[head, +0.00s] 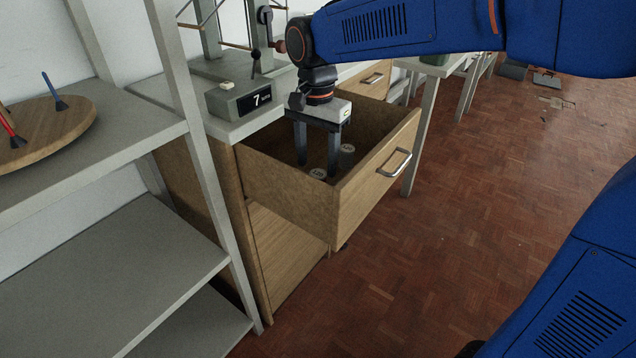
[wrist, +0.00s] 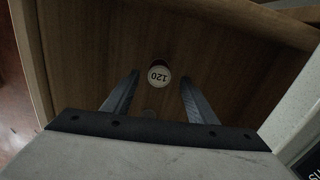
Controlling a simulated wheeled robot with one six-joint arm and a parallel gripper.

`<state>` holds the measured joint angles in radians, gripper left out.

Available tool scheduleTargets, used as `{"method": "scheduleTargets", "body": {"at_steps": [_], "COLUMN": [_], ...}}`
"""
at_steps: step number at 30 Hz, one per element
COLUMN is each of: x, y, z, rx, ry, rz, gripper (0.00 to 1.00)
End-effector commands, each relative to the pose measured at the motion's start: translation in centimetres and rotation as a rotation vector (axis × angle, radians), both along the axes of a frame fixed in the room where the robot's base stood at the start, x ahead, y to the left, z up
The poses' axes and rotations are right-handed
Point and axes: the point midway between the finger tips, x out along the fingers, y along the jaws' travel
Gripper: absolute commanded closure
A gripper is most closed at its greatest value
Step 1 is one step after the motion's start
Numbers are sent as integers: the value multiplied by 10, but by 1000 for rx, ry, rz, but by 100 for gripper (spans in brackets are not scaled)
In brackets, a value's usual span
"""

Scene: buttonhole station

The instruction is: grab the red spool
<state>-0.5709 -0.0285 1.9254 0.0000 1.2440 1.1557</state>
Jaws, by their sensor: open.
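In the wrist view, a spool (wrist: 159,75) stands upright in the drawer, with a white top marked "120" and a dark red edge showing. My gripper (wrist: 159,80) is open and empty, with its fingertips to the left and right of the spool's top. In the head view, my gripper (head: 318,168) points down into the open wooden drawer (head: 378,190). Two pale round tops show there, one (head: 318,174) by the fingertips and another (head: 347,149) behind the right finger. Their side colours are too dark to tell in that view.
The drawer walls stand close around my gripper. A shelf unit (head: 100,270) with a round wooden board (head: 50,130) stands at the left. The floor (head: 450,220) to the right is mostly clear.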

Motion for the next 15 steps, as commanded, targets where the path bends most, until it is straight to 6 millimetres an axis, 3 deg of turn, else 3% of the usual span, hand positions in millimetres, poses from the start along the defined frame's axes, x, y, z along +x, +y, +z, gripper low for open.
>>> {"method": "scheduleTargets", "body": {"at_steps": [9, 15], "x": [2, 2], "y": [-3, -3], "z": [-39, -51], "rx": [-2, -1], "ry": [2, 2], "rz": [0, 0], "gripper": [48, 48]}}
